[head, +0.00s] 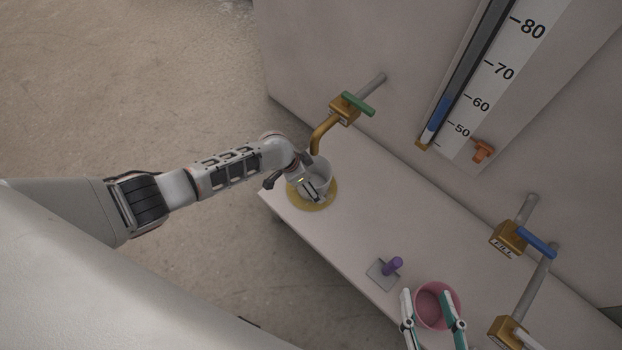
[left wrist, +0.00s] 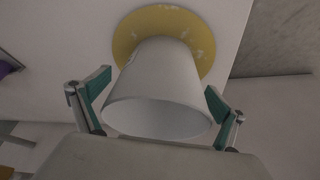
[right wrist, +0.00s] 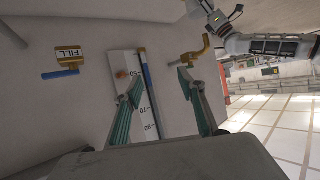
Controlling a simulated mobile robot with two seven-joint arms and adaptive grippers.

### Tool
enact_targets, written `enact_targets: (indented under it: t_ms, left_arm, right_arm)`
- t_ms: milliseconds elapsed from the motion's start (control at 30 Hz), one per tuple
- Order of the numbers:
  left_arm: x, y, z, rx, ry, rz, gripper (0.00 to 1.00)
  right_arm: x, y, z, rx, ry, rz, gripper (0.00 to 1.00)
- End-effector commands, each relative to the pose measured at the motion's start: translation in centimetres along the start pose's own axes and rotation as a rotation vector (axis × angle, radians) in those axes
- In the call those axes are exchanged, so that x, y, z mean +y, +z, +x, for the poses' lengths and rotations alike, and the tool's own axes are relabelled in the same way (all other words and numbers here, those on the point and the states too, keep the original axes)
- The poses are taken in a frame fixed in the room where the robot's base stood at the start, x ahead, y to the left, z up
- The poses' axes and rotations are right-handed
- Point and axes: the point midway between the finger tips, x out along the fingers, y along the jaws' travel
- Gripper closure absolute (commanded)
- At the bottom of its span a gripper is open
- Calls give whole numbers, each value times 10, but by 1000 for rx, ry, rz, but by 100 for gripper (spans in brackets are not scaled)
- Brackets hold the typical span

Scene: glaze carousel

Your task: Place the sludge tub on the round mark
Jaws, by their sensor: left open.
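A white tub (head: 322,168), which I take to be the sludge tub, stands upright on the yellow round mark (head: 325,206) at the left end of the bench. In the left wrist view the tub (left wrist: 160,85) has its open rim towards me and its base within the yellow mark (left wrist: 150,25). My left gripper (head: 313,190) is at the tub, with its teal fingers (left wrist: 158,82) spread on either side, apart from the wall. My right gripper (head: 432,308) is open, over a pink tub (head: 437,288); nothing is between its fingers in the right wrist view (right wrist: 158,82).
A brass tap with a green handle (head: 358,103) reaches out beside the white tub. A purple-handled plate (head: 391,266) lies on the bench (head: 350,225). Brass taps, one with a blue handle (head: 537,242), stick out at the right. A scale (head: 500,70) is on the wall.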

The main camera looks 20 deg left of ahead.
Motion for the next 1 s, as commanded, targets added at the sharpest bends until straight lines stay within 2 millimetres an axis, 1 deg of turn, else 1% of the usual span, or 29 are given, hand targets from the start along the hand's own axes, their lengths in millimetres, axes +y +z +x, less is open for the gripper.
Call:
enact_targets:
  t_ms: [133, 200, 233, 300, 500, 600, 700, 800, 1000]
  left_arm:
    - [-3, -6, -16, 6, -5, 2, 2]
    - [-5, -9, -30, 10, -9, 4, 2]
    - [-6, -10, -36, 11, -11, 4, 2]
    - [-7, -12, -53, 14, -13, 6, 2]
    - [-6, -12, -94, 14, -12, 6, 2]
    - [-5, -9, -108, 10, -9, 5, 2]
    - [-3, -7, -117, 7, -6, 2, 2]
    - [-1, -4, -122, 3, -3, 2, 2]
    - [0, 0, -122, -1, 1, 0, 2]
  right_arm:
    - [2, -9, -2, 11, 5, -15, 60]
    - [6, -12, -4, 8, 13, -32, 60]
    - [8, -10, -5, 0, 17, -42, 60]
    - [13, 13, -9, -53, 23, -74, 60]
    - [29, 27, -16, -102, 44, -135, 60]
    - [35, 33, -19, -124, 53, -156, 60]
    - [40, 39, -22, -141, 60, -170, 60]
    - [43, 44, -23, -156, 64, -178, 60]
    - [44, 48, -24, -165, 65, -181, 60]
